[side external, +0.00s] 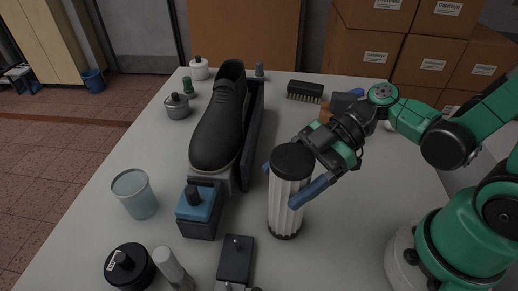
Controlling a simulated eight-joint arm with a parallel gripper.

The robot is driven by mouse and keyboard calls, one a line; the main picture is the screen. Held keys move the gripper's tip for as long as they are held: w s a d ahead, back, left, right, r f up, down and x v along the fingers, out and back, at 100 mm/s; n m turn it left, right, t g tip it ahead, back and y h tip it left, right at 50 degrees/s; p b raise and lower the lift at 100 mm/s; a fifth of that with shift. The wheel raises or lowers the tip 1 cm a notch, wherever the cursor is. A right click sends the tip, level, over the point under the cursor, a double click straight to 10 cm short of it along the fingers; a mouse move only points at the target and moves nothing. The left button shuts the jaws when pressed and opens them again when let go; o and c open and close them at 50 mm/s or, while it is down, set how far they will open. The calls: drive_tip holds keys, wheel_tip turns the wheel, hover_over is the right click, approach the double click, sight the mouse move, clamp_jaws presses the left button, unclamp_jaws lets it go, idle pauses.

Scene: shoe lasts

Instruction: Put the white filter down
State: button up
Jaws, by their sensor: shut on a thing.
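The white filter (286,205) is a pleated white cylinder with a black top cap and a dark bottom rim. It stands upright, right of the middle of the table (375,235). Its base looks at or very near the table top; I cannot tell whether it touches. My gripper (292,183) comes in from the right with its blue fingers on either side of the filter's upper part, shut on it. The far finger is partly hidden behind the filter.
A black shoe (220,115) on a stand is left of the filter. A blue-topped box (199,208), a clear cup (135,193), a black jar (129,267) and a dark block (235,260) are nearby. A brush (305,91) lies behind. The table is clear to the filter's right.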

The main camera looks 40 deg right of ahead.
drive_tip(key=o, duration=1.5)
drive_tip(key=shift+d, duration=0.1)
drive_tip(key=v, duration=1.2)
drive_tip(key=w+m+t+h, duration=0.1)
drive_tip(key=w+m+h, duration=0.1)
drive_tip(key=m+h, duration=0.2)
drive_tip(key=w+d+f+m+t+h, duration=0.1)
drive_tip(key=w+m+t+h, duration=0.1)
drive_tip(key=m+h, duration=0.2)
drive_tip(key=w+f+m+t+h, duration=0.1)
drive_tip(key=m+h, duration=0.3)
drive_tip(key=m, duration=0.4)
drive_tip(key=shift+w+d+f+t, duration=0.15)
drive_tip(key=shift+w+t, duration=0.1)
drive_tip(key=shift+w, duration=0.2)
drive_tip(key=shift+w+d+f+t, duration=0.1)
drive_tip(key=shift+w+d+t, duration=0.15)
drive_tip(key=shift+w, duration=0.2)
